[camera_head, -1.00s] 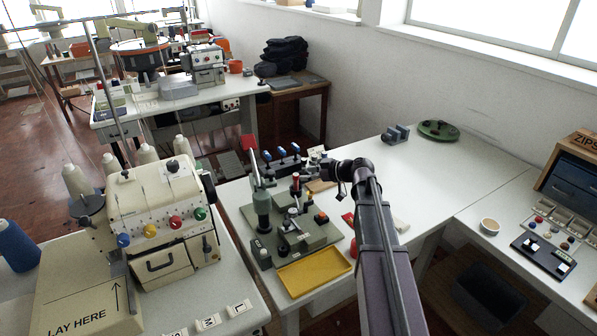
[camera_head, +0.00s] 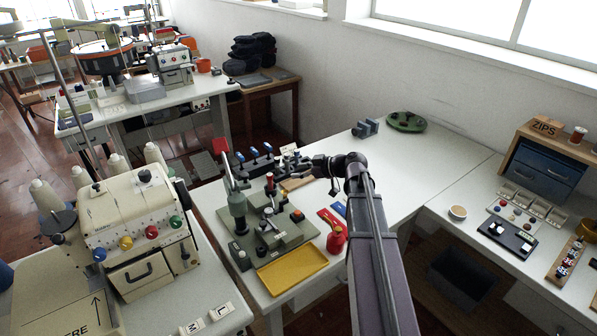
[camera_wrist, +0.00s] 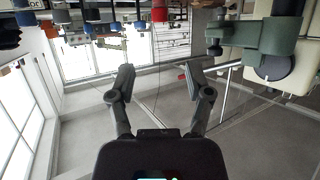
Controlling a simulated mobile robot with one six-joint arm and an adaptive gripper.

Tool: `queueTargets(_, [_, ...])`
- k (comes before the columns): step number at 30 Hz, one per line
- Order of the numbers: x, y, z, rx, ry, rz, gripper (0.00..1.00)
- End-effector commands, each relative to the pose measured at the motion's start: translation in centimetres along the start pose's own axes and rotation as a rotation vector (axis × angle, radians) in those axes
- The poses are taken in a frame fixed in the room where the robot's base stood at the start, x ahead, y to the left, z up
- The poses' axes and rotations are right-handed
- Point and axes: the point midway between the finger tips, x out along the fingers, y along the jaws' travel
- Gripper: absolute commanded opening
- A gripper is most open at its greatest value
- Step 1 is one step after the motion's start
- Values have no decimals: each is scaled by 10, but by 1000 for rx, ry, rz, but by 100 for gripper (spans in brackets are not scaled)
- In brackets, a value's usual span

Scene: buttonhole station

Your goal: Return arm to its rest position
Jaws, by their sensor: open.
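My gripper (camera_head: 308,170) is at the end of my arm, just above and right of the buttonhole machine on the white table. In the wrist view my gripper (camera_wrist: 160,76) is open, its two fingers apart with nothing between them. The green-grey machine (camera_head: 240,205) stands on its base plate with a red-topped post and a row of blue-topped levers (camera_head: 262,152) behind. In the wrist view a green-grey machine part (camera_wrist: 255,38) hangs at the upper right, apart from the fingers. The rest position itself is not marked in view.
A yellow tray (camera_head: 292,270) lies at the table's front. A green round item (camera_head: 406,122) and a grey block (camera_head: 366,128) sit at the back. A cream sewing machine (camera_head: 135,225) stands at left.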

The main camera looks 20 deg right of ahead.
Motion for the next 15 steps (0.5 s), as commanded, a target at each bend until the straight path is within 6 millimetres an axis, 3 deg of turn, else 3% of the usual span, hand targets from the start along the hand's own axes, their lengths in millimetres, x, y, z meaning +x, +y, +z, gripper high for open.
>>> queueTargets(10, [0, 0, 0, 0, 0, 0, 65])
queueTargets(15, [3, -9, 1, 22, -29, -13, 65])
